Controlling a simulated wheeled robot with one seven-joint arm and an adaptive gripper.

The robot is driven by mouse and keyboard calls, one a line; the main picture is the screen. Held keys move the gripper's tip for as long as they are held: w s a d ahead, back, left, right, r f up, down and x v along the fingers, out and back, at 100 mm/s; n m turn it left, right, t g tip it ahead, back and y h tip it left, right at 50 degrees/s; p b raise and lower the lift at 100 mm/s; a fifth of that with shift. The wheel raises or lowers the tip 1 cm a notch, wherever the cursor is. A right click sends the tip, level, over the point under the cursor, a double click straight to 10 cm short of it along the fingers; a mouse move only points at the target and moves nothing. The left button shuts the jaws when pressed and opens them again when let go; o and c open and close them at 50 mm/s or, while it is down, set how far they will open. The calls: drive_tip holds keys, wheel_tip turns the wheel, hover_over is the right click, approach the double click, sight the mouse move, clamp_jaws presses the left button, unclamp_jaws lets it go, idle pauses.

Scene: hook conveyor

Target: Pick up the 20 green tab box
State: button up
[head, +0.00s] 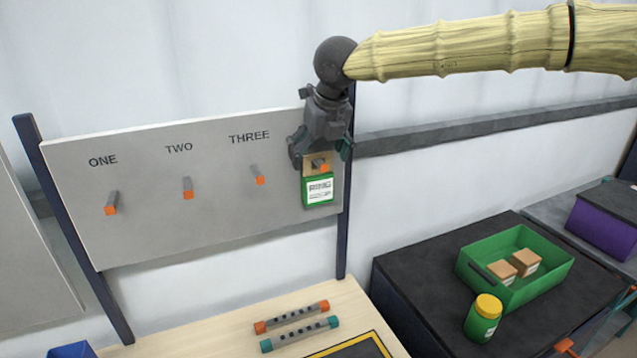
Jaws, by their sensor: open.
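The green tab box (319,191) hangs on a peg at the right end of the white board. It has a green body, a white label and a tan hang tab on top, with an orange peg tip showing through the tab. The number on its label is too small to read. My gripper (321,157) is open at the tab, just above the box body, with its fingers to either side. I cannot tell whether the fingers touch the tab.
The white board (150,235) has orange-tipped pegs under ONE, TWO and THREE, all empty. A wooden table (215,335) below carries two bars. At right, a dark table holds a green bin (510,295) with tan boxes and a yellow-lidded jar (483,318).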

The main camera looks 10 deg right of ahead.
drive_tip(key=c, duration=1.3)
